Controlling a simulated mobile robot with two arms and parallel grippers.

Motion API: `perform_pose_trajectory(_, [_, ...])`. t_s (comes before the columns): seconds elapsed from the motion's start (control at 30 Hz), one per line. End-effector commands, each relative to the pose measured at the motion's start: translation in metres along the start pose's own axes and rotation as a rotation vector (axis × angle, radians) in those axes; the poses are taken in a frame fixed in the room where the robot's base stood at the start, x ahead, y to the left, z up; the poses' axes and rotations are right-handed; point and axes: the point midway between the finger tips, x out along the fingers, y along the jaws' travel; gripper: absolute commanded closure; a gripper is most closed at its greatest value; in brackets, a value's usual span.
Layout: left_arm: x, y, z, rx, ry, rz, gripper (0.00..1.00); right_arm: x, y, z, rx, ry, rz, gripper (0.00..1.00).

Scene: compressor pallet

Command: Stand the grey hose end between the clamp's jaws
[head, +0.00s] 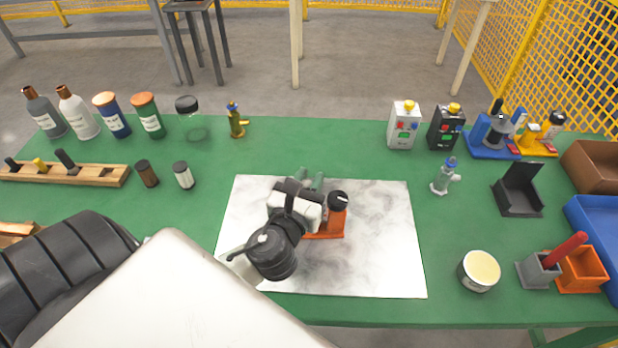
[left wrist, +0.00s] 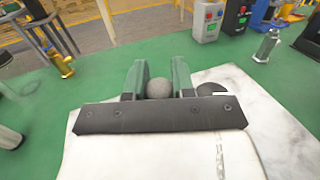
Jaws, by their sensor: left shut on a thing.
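My left gripper (head: 309,181) reaches in over the marbled white board and points away from me. In the left wrist view its green fingers (left wrist: 158,76) are shut on a round grey thing, which I take to be the grey hose end (left wrist: 158,88). In the head view the gripper and wrist hide the hose end. The orange clamp (head: 334,222) with a black knob stands on the board just right of the gripper. Its dark knob (left wrist: 210,89) shows beside the right finger in the wrist view. The clamp's jaws are hidden. My right gripper is not in view.
The white board (head: 385,265) is otherwise clear. Bottles and jars (head: 148,115) stand at the back left, with a wooden rack (head: 100,174) in front.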

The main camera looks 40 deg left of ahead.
Motion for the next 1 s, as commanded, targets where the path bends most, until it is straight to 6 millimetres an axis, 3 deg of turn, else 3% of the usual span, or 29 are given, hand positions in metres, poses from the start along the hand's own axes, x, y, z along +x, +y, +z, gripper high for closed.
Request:
perform_pose_trajectory(0.2, [0.0,0.0,-0.004,0.0,0.0,0.0,0.99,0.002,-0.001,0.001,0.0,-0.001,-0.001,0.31])
perform_pose_trajectory(0.23, [0.0,0.0,-0.004,0.0,0.001,0.0,0.71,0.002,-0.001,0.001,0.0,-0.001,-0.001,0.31])
perform_pose_trajectory(0.37, [0.0,0.0,-0.004,0.0,0.001,0.0,0.51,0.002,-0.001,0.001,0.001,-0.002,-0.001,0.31])
perform_pose_trajectory(0.67, [0.0,0.0,-0.002,0.0,0.0,0.0,0.5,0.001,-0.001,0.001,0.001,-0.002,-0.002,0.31])
perform_pose_trajectory(0.8, [0.0,0.0,0.013,-0.002,-0.001,0.0,0.5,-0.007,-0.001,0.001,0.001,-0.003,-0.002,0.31])
perform_pose_trajectory(1.0, [-0.041,0.0,0.004,-0.002,0.007,-0.002,0.5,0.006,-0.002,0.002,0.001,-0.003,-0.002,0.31])
